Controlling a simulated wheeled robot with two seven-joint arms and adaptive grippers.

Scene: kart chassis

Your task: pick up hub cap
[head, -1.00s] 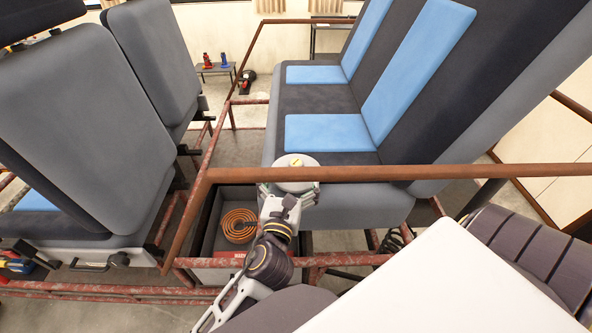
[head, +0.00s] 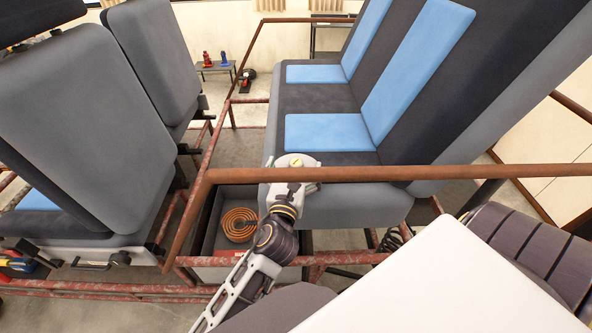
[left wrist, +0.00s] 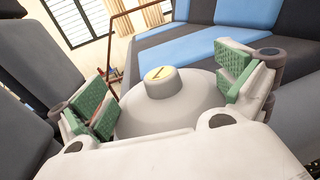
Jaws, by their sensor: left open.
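The hub cap (head: 296,160) is a pale grey dome with a yellow-topped round knob. In the head view it shows at the front left corner of the blue and dark grey bench seat. It also shows in the left wrist view (left wrist: 172,104), between the finger pads. My left gripper (head: 291,172) is open, with green pads on either side of the hub cap. I cannot tell whether the pads touch it. The gripper's body hides the near lower part of the hub cap. My right gripper is not in view.
Below is an open grey box (head: 208,238) holding an orange coil (head: 238,225). Grey seats (head: 90,130) stand at left. The bench seat (head: 325,190) is at right.

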